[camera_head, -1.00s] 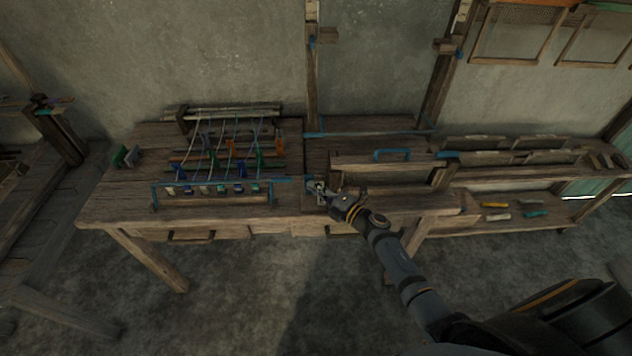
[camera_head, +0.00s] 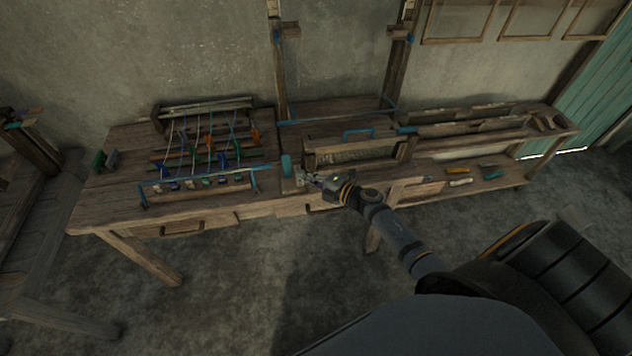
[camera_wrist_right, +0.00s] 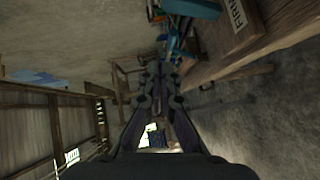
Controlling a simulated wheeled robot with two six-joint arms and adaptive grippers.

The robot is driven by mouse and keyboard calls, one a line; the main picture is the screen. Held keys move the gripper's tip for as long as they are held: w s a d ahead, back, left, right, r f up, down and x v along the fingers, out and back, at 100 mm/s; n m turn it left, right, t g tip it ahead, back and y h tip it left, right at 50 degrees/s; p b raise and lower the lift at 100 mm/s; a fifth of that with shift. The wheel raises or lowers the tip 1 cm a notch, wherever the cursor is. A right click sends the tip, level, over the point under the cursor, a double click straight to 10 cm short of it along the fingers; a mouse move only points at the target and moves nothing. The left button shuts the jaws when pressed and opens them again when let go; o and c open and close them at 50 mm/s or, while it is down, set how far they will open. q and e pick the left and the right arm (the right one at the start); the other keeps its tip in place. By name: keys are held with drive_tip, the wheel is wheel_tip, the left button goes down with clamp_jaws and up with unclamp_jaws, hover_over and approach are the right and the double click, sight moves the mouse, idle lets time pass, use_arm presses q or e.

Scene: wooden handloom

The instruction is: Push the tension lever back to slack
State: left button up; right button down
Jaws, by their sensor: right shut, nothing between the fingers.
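The tension lever appears to be the blue upright piece (camera_head: 286,165) at the front of the bench, just right of the strung threads. My right gripper (camera_head: 303,179) is shut and empty, close to the right of the lever; contact cannot be told. In the right wrist view, the closed fingers (camera_wrist_right: 160,72) point ahead with nothing between them. A blue part (camera_wrist_right: 196,9) shows at the top, probably the lever, beside a plate (camera_wrist_right: 236,16) with the letters FIRM. My left gripper is not in view.
The wooden loom bench (camera_head: 110,204) carries a blue front bar (camera_head: 205,173) and several threads at left. A wooden box frame with a blue handle (camera_head: 358,133) stands right of the lever. A low shelf (camera_head: 500,182) holds tools. The floor in front is clear.

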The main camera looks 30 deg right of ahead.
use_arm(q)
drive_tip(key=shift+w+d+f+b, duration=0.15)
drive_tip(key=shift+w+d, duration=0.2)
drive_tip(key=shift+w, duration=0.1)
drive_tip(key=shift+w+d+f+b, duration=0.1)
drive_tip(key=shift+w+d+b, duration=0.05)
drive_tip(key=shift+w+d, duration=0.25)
use_arm(e)
drive_tip(key=s+d, duration=0.3)
drive_tip(key=shift+d+r, duration=0.15)
drive_tip(key=shift+r, duration=0.1)
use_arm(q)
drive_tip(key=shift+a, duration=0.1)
use_arm(e)
drive_tip(key=shift+r, duration=0.1)
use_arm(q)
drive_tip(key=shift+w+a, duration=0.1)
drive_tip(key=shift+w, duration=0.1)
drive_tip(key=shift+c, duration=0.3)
